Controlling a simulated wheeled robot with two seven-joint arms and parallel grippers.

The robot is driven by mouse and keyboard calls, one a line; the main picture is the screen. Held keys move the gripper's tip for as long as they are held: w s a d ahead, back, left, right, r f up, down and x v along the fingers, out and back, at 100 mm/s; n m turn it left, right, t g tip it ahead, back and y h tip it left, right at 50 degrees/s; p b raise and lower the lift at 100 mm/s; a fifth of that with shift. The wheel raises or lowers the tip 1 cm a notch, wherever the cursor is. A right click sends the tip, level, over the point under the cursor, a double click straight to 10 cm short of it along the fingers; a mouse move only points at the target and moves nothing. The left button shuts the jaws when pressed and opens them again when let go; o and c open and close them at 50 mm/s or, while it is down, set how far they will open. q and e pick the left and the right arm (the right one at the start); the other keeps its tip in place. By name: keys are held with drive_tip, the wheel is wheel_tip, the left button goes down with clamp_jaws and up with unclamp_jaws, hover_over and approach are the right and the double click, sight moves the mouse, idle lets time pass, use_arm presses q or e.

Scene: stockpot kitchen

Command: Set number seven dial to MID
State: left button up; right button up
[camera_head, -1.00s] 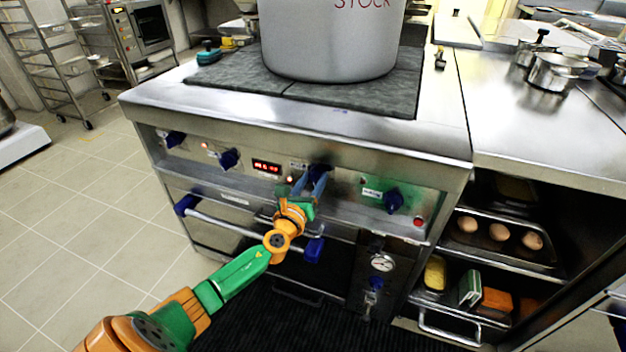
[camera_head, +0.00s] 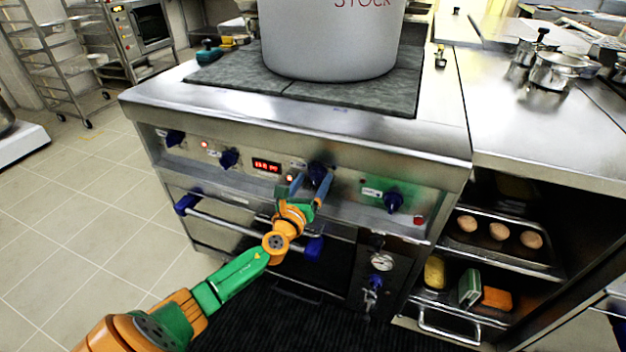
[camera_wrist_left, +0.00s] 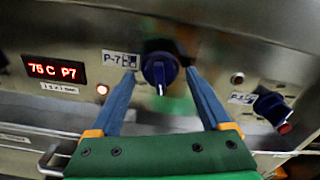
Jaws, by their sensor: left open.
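The number seven dial is a dark blue knob (camera_head: 317,170) on the stove's front panel; in the left wrist view the knob (camera_wrist_left: 160,68) sits beside a "P-7" label (camera_wrist_left: 121,59). Its white pointer mark faces down in that view. A red display (camera_wrist_left: 54,69) there seems to read "75 C P7", with a small unreadable label below. My left gripper (camera_head: 312,178) is open, its blue fingers on either side of the dial with gaps. My right gripper is not in view.
Another blue knob (camera_head: 393,200) is to the right, and further knobs (camera_head: 229,158) are to the left. A blue-ended oven handle (camera_head: 250,231) runs below the panel. A large stock pot (camera_head: 330,40) stands on the cooktop.

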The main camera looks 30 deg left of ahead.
use_arm(q)
drive_tip(key=p+v, duration=0.1)
drive_tip(key=v, duration=0.5)
drive_tip(key=shift+s, duration=0.3)
drive_tip(key=shift+d, duration=0.1)
